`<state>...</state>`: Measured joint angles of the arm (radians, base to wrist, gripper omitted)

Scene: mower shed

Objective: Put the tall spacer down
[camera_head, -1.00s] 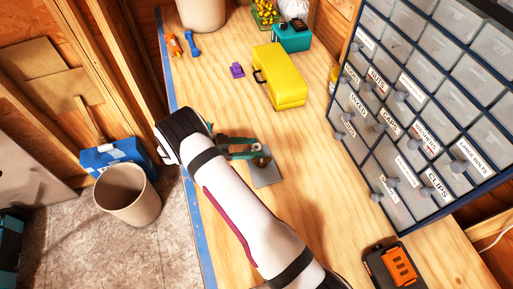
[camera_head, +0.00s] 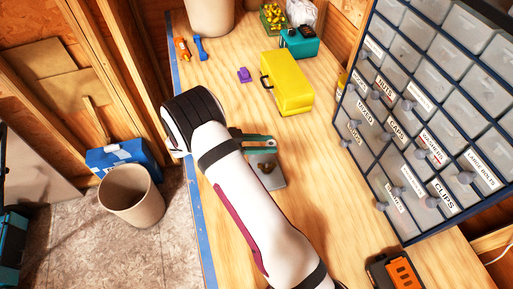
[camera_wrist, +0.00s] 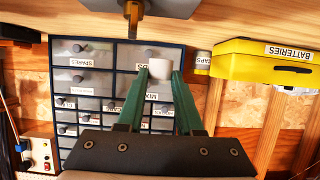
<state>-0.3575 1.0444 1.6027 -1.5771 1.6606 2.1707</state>
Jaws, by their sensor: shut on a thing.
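A pale spacer (camera_wrist: 160,68) sits between the fingertips of my gripper (camera_wrist: 160,75), which is shut on it, in the wrist view. The plate (camera_wrist: 175,8) and the post (camera_wrist: 133,22) also show at the top of the wrist view, apart from the spacer.
A yellow case (camera_head: 288,85) lies beyond the gripper, with a small purple piece (camera_head: 244,75) beside it. A drawer cabinet (camera_head: 425,120) lines the right side. An orange-and-black item (camera_head: 392,272) is at the near right. Bare bench (camera_head: 325,165) lies between plate and cabinet.

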